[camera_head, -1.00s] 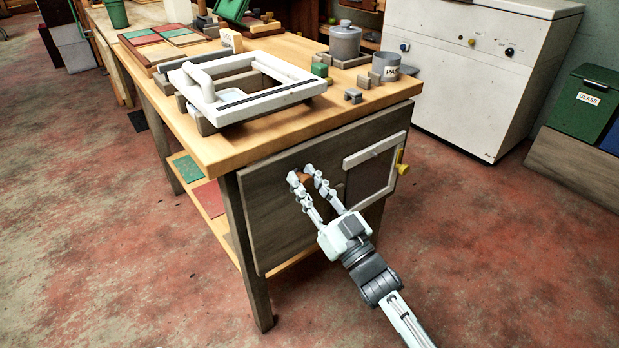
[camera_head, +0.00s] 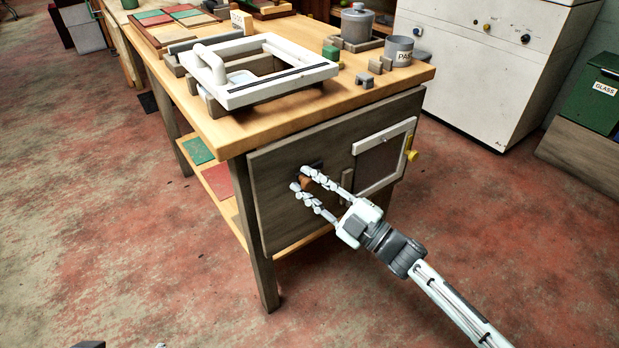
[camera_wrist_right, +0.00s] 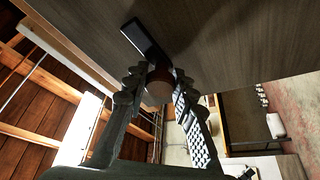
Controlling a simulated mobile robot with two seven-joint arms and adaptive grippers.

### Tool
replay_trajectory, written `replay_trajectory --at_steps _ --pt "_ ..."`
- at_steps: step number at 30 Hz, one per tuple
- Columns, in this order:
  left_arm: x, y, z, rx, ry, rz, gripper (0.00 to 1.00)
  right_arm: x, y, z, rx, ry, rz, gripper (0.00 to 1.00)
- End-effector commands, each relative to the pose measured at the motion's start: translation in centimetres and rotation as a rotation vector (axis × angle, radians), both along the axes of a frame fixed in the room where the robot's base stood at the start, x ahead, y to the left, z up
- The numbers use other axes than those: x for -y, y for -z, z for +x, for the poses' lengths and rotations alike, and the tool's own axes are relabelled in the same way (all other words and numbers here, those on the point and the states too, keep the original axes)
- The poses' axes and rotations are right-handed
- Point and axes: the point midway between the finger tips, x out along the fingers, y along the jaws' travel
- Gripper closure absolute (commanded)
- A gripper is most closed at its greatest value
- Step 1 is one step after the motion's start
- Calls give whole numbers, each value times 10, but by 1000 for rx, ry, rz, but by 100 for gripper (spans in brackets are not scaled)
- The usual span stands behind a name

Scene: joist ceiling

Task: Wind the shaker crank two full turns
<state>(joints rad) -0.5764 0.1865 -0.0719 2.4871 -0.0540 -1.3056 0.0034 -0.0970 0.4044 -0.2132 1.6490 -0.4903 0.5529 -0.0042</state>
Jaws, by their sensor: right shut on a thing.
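The shaker crank is on the grey-brown end panel (camera_head: 275,215) of the workbench. Its dark crank arm (camera_head: 316,166) shows just above my gripper in the head view, and as a dark flat bar (camera_wrist_right: 145,40) against the panel in the right wrist view. Its brown knob (camera_head: 306,183) sits between my right gripper's fingers (camera_head: 304,179). In the right wrist view, the fingers (camera_wrist_right: 160,82) close around the brown knob (camera_wrist_right: 159,92) from both sides. The knob is partly hidden by the fingers.
A white frame (camera_head: 275,88) and a grey cup (camera_head: 399,51) stand on the bench top (camera_head: 240,137). The red floor in front is clear.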

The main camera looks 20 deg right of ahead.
Motion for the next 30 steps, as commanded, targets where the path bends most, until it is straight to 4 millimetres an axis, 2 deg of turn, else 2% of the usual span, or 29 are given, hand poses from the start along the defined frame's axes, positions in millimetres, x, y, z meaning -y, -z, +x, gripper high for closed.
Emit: replay_trajectory --at_steps 10,27,28,30 --pt "-11 5 -12 -63 -28 20 10 1 7 0 54 -1 -146 100" --pt "-15 7 -15 -79 -28 30 10 1 9 0 64 -1 -176 100" --pt "-15 7 -15 -79 -28 30 10 1 9 0 64 -1 -176 73" --pt "-15 7 -15 -79 -28 30 10 1 9 0 64 -1 -176 65"
